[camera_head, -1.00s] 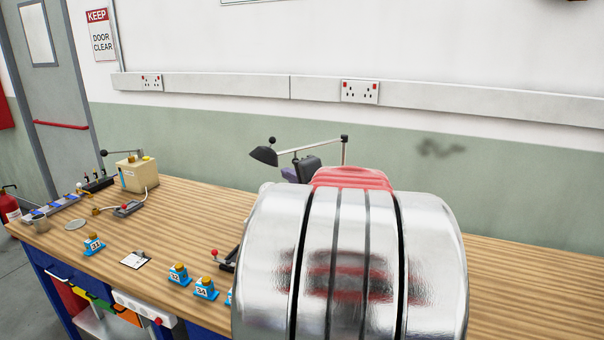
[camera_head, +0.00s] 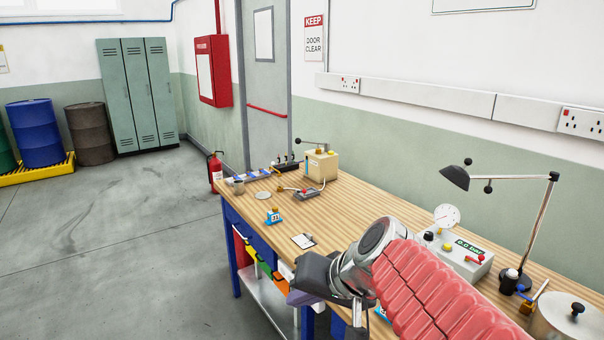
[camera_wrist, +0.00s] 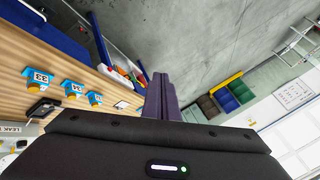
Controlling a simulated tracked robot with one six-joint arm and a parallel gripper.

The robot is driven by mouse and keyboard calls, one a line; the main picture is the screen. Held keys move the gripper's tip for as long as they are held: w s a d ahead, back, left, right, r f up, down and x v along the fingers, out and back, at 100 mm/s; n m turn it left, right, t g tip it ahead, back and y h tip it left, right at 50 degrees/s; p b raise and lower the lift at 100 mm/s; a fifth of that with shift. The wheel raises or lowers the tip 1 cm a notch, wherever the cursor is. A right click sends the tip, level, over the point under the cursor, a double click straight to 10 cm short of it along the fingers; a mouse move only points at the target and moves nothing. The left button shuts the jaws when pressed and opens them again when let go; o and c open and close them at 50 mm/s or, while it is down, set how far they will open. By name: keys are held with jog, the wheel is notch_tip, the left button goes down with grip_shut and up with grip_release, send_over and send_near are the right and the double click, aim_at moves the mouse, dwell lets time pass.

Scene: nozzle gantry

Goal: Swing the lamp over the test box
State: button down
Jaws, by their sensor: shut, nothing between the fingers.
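The lamp (camera_head: 455,177) has a black shade on a jointed arm, with its post at the bench's right side. Its shade hangs high in the picture above the grey test box (camera_head: 470,262), which carries a dial gauge, a green label and a red lever. I cannot tell if the shade is directly over the box. A label reading LEAK shows at the left edge of the wrist view. My gripper (camera_head: 300,298) is at the bench's front edge, well away from the lamp. In the wrist view its purple fingers (camera_wrist: 160,97) are shut and empty.
The wooden bench (camera_head: 350,215) holds a beige box (camera_head: 321,164), blue numbered blocks (camera_head: 273,216), a card (camera_head: 303,241) and a metal pot (camera_head: 570,318) near the lamp's base. Open floor lies left of the bench. My red-sleeved arm hides part of the bench front.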

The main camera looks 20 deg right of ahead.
jog(key=s+a+f+n+g+h, duration=0.2)
jog(key=s+a+f+n+h, duration=0.1)
jog(key=s, duration=0.7)
jog(key=f+n, duration=0.1)
jog(key=n, duration=0.1)
jog(key=shift+s+a+n, duration=0.15)
jog(key=shift+a+n, duration=0.15)
